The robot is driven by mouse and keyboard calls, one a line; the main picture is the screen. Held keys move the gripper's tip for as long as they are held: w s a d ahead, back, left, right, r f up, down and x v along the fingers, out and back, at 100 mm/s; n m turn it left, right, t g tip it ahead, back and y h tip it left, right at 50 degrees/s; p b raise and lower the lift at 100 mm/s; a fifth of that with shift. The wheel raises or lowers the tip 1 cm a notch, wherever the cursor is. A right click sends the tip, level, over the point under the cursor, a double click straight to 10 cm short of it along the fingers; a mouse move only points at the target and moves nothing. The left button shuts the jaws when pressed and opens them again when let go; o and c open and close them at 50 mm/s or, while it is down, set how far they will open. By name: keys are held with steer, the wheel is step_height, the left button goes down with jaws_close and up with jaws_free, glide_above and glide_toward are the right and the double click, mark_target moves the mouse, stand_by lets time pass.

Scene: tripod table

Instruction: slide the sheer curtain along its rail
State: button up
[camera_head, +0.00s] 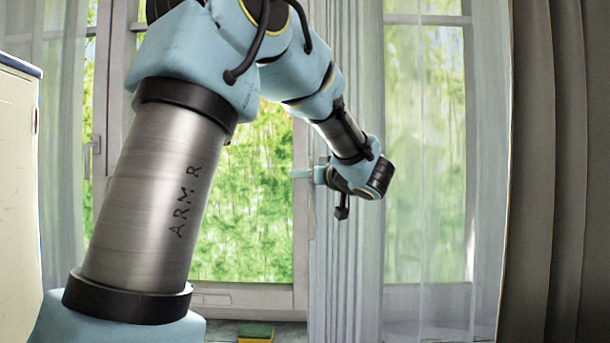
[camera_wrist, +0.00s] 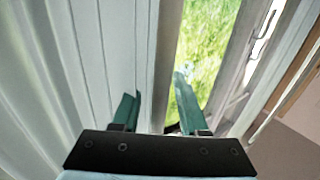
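The sheer curtain (camera_head: 430,130) hangs in front of the right part of the window, its folds bunched near its left edge. It also fills the left of the wrist view (camera_wrist: 85,60). My gripper (camera_head: 300,174) is at about mid-height of the window by that left edge, fingers toward the left of the head view. In the wrist view my gripper (camera_wrist: 156,90) has its two green fingers apart, one over the curtain and one over the glass. I cannot tell whether the fingers touch the fabric. The rail is out of view.
Another sheer curtain (camera_head: 62,160) hangs at the left. A heavy grey drape (camera_head: 545,170) hangs at the far right. A pale cabinet (camera_head: 18,190) stands at the left edge. A yellow and green sponge (camera_head: 256,332) lies on the sill below the window.

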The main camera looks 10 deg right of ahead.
jaws_close()
stand_by(1.2)
